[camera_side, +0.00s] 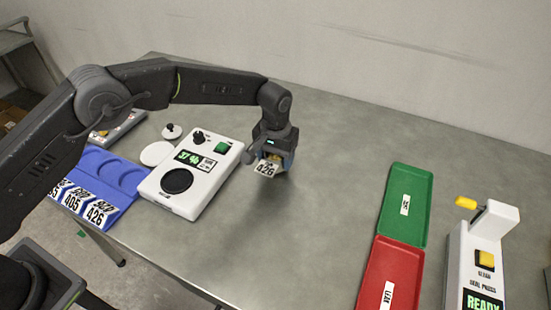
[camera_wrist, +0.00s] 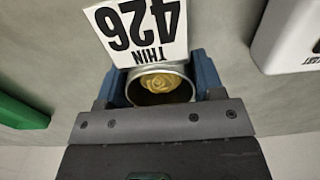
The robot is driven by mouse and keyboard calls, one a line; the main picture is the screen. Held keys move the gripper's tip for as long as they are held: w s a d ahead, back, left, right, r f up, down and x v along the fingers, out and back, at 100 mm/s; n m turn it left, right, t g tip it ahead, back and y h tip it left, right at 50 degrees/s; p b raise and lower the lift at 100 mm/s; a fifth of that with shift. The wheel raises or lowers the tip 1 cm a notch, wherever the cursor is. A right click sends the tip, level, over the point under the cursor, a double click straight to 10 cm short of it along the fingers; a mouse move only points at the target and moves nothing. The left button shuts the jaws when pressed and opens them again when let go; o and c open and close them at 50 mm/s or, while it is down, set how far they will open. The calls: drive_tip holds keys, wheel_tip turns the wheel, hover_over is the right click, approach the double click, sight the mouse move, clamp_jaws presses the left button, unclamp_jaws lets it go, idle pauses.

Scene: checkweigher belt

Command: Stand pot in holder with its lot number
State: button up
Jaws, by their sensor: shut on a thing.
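My gripper (camera_side: 272,152) is shut on a small pot, held right of the white scale over the bare table. In the wrist view the pot (camera_wrist: 160,88) sits between the blue fingers, its open top showing yellowish contents. Its white tag (camera_wrist: 140,30) reads 426 THIN; the tag (camera_side: 266,168) also shows in the side view. The blue holder (camera_side: 125,192) lies at the left, with round recesses and number labels along its front. Labels 405 and 426 are readable; the leftmost is partly hidden by my arm. The visible recesses look empty.
The white scale (camera_side: 213,178) with a lit display and dark round pan stands between holder and gripper. A white disc (camera_side: 157,153) and knobbed weight (camera_side: 172,131) lie behind it. Green (camera_side: 420,185) and red (camera_side: 400,258) trays and a seal press (camera_side: 462,250) stand right. Mid-table is clear.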

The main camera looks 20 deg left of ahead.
drive_tip(key=shift+f, duration=0.4)
drive_tip(key=shift+f, duration=0.15)
drive_tip(key=o, duration=1)
